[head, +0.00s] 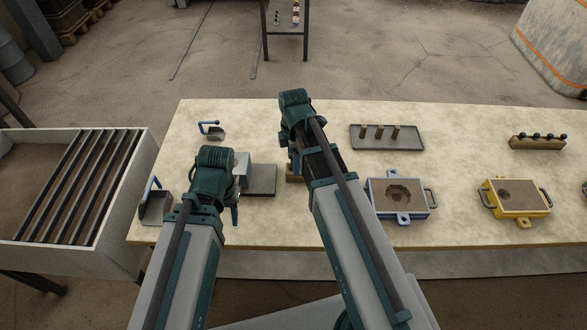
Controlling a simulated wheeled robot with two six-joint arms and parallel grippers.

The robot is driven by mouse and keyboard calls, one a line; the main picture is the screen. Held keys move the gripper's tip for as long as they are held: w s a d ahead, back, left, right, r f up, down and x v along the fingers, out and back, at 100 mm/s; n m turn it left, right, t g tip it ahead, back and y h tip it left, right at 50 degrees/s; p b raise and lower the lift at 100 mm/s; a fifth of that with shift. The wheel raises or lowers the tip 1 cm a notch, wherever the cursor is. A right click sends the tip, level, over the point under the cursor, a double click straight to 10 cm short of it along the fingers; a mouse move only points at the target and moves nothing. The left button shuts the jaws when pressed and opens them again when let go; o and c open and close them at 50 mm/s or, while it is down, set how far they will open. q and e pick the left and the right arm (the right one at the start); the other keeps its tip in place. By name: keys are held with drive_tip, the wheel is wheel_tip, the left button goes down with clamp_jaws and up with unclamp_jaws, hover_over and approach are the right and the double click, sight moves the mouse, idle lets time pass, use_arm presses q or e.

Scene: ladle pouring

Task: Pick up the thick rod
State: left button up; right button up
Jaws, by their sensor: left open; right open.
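Three short brown rods (379,132) stand upright on a dark grey tray (410,144) at the back of the table, right of my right arm. My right gripper (294,166) hangs over the table left of the tray, apart from the rods. My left gripper (235,203) hangs further left, near a grey block. Both grippers are open; their fingertips are small and partly hidden by my arms. I see no rod in either.
A blue-framed mould (379,207) and a yellow-framed mould (500,205) lie along the front right. A wooden holder with dark knobs (535,143) stands at the back right. Blue-handled scoops (213,136) lie left. A barred sand box (20,170) stands beside the table.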

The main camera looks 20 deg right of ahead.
use_arm(q)
drive_tip(key=shift+f, duration=0.2)
use_arm(e)
drive_tip(key=shift+f, duration=0.2)
clamp_jaws()
